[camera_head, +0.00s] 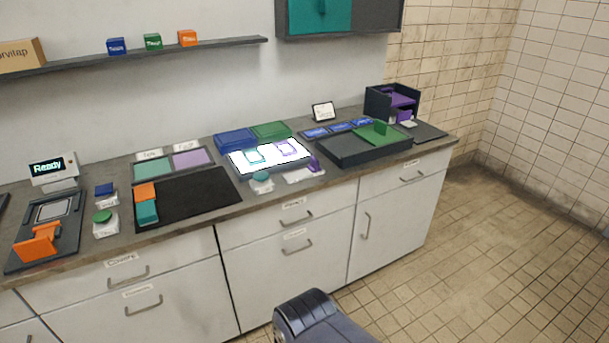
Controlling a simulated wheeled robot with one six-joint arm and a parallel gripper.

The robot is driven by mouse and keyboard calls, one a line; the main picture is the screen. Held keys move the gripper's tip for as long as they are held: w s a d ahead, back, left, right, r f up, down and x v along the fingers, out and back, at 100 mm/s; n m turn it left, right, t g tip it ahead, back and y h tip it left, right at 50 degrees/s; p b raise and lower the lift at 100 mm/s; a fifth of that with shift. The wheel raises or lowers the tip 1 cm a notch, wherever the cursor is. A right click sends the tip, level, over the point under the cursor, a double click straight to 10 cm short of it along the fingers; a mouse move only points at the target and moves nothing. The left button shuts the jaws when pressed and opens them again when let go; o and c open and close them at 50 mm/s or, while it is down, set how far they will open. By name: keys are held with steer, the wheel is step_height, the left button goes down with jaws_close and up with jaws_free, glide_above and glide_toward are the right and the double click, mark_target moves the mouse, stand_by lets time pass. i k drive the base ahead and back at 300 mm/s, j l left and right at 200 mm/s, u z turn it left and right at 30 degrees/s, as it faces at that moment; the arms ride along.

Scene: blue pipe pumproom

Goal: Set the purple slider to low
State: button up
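The purple slider (314,164) is a small purple knob at the right end of a low white base (297,178). It sits near the front edge of the counter, just in front of the bright lit panel (268,157). Its level marks are too small to read. My gripper's fingers are not in view. A dark grey rounded part, probably of my arm, shows at the bottom centre, well below and in front of the counter, apart from the slider.
A teal round knob (262,176) on a white base stands just left of the slider. A dark tray (362,149) with a green divider lies to the right. A black mat (187,196) lies to the left. The floor (480,260) at right is clear.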

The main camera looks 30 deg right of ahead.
mark_target(314, 166)
steer(key=i+l+z, duration=0.1)
steer(key=i+l, duration=0.3)
steer(key=l, duration=0.15)
steer(key=i+l+z, duration=0.1)
steer(key=i+l, duration=0.3)
steer(key=l, duration=0.15)
